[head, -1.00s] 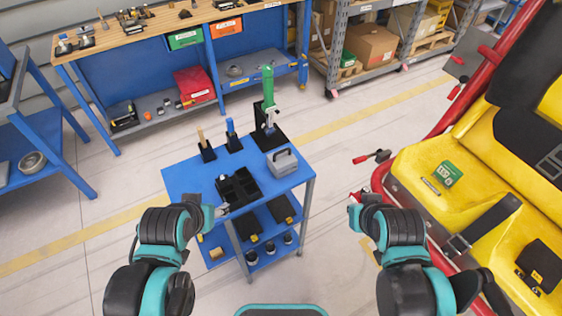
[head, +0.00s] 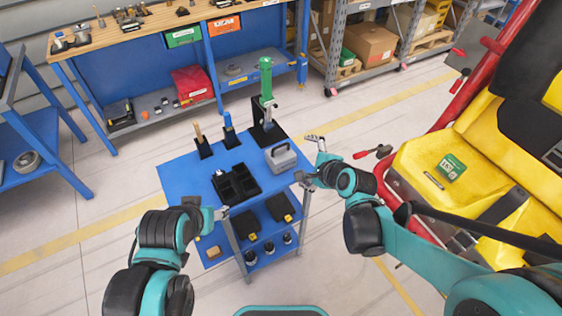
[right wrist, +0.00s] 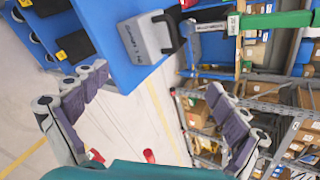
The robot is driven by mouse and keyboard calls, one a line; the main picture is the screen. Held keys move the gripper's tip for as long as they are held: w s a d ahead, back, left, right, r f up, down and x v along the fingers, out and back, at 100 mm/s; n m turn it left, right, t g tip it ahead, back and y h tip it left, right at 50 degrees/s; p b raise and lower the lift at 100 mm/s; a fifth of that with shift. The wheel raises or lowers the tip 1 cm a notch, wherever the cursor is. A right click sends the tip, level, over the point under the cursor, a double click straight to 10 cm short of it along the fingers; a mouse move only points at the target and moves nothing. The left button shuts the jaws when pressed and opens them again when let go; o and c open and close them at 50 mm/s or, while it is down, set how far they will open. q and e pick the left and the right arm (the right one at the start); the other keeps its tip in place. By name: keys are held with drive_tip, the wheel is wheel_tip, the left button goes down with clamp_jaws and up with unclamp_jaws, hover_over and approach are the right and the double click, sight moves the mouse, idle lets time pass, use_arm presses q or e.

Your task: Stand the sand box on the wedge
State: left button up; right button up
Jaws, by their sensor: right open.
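A small tan block (head: 213,252), the likely sand box, lies on the lower shelf of the blue cart at its left end. I cannot pick out a wedge for certain; two black pieces with yellow labels, one (head: 245,227) and another (head: 279,207), lie on the cart's middle shelf. My right gripper (head: 308,160) is open and empty beside the cart's right edge, near the grey handled case (head: 281,160).
The blue cart top (head: 180,177) carries a black divided tray (head: 236,186), upright tools and a green-handled tool (head: 266,85). A yellow coaster car (head: 420,165) with red rails stands at right. A workbench (head: 150,28) and shelving are behind. Floor is clear between cart and car.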

sight(287, 158)
drive_tip(key=w+a+f+m, duration=0.1)
drive_tip(key=w+f+m, duration=0.1)
drive_tip(key=m, duration=0.1)
drive_tip(key=w+a+f+m+t+y+b, duration=0.1)
drive_tip(key=w+f+m, duration=0.1)
drive_tip(key=m, duration=0.1)
drive_tip(key=w+a+f+m, duration=0.1)
drive_tip(key=a+f+m, duration=0.1)
drive_tip(key=m, duration=0.2)
drive_tip(key=shift+w+f+t+y, duration=0.3)
drive_tip(key=shift+w+f+y, duration=0.05)
drive_tip(key=shift+w+y, duration=0.05)
drive_tip(key=shift+w+a+f+m+b, duration=0.15)
drive_tip(key=shift+f+m+b, duration=0.15)
drive_tip(key=shift+m, duration=0.3)
drive_tip(key=shift+a+f+m, duration=0.1)
drive_tip(key=shift+m, duration=0.2)
drive_tip(key=shift+w+a+f, duration=0.1)
drive_tip(key=shift+w+a, duration=0.1)
drive_tip(key=shift+w, duration=0.15)
drive_tip(key=x, duration=0.2)
drive_tip(key=shift+w+a+f+b, duration=0.2)
drive_tip(key=shift+b, duration=0.2)
drive_tip(key=shift+w+a+f+b, duration=0.2)
drive_tip(key=shift+w+a+b, duration=0.05)
drive_tip(key=shift+w+b, duration=0.1)
drive_tip(key=b+x, duration=0.1)
drive_tip(key=x, duration=0.3)
drive_tip(key=shift+a, duration=0.2)
drive_tip(key=shift+c, duration=0.3)
